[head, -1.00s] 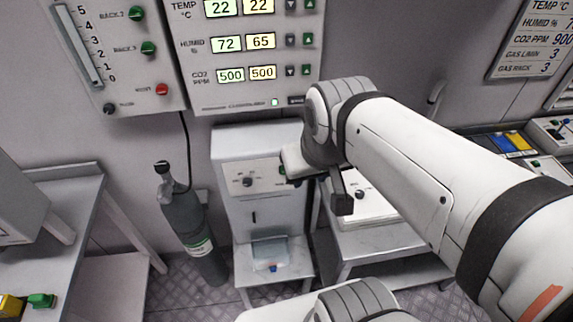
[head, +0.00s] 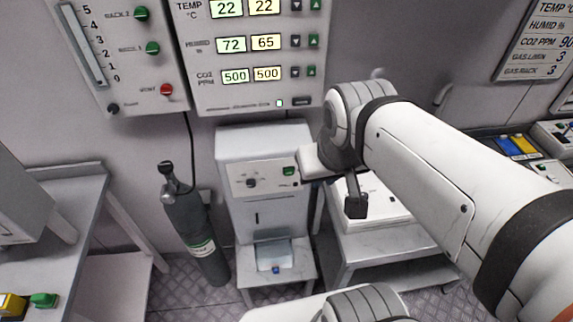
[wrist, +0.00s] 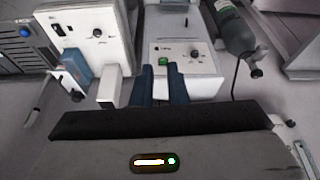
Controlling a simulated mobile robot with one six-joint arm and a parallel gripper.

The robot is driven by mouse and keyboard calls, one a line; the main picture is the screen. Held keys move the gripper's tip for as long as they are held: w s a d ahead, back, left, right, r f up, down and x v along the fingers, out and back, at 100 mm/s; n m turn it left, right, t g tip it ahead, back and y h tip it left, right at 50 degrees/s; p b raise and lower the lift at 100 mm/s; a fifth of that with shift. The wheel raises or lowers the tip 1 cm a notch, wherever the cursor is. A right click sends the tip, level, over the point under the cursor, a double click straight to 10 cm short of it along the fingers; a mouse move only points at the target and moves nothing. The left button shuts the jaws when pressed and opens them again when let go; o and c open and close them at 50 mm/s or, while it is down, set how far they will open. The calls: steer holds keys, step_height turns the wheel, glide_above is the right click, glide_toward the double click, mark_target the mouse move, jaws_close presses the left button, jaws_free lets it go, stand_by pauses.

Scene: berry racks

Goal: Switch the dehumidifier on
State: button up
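The dehumidifier looks to be the white cabinet (head: 262,143) on a low stand under the wall controller; I cannot read a name on it. Its front panel has a dark knob (head: 250,183) at the left and a green switch (head: 289,171) at the right. In the wrist view the cabinet (wrist: 200,88) is ahead, with the green switch (wrist: 163,61) just beyond the fingertips. My gripper (wrist: 160,68) has two blue fingers a small gap apart, with nothing seen between them. In the head view its fingers are hard to make out beside the panel's right edge.
A grey gas cylinder (head: 190,222) stands left of the cabinet. A white box (head: 375,205) sits on the stand to the right. A wall controller (head: 262,108) with number displays hangs above. A work table (head: 60,185) is at the left.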

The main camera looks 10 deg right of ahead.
jaws_close()
stand_by(1.2)
step_height(320, 180, down, 6)
steer(key=b, duration=0.5)
steer(key=shift+w+g, duration=0.2)
steer(key=shift+g, duration=0.1)
steer(key=shift+d+f, duration=0.1)
steer(key=shift+d, duration=0.05)
